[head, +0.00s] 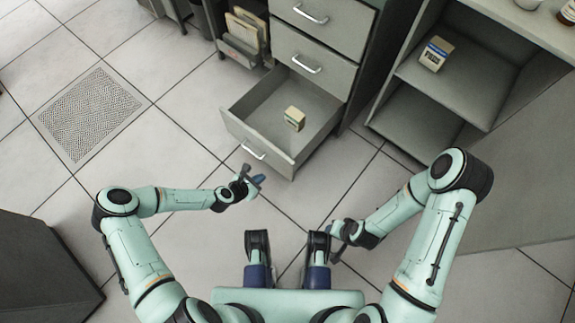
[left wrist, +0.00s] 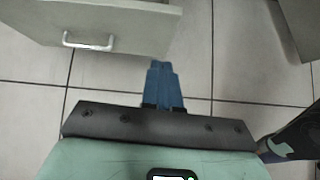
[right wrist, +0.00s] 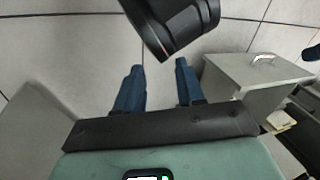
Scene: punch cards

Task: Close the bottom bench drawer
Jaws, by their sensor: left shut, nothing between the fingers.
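The bottom bench drawer (head: 232,126) is pulled far out of the grey bench, with a small box (head: 294,118) lying inside it. Its silver handle (head: 253,149) is on the front panel, and the handle also shows in the left wrist view (left wrist: 88,42). My left gripper (head: 257,180) is shut and empty, in front of the drawer's front panel and apart from the handle in the head view. In the left wrist view its blue fingers (left wrist: 161,75) are together, just right of the handle. My right gripper (right wrist: 158,82) is open and empty, with its fingers apart, low near my base.
Two closed drawers (head: 317,57) are above the open one. An open shelf (head: 465,75) with a small box (head: 436,54) stands at the right. A rack with folders (head: 243,35) is left of the bench. A floor grate (head: 90,115) lies at left; the tiled floor between is clear.

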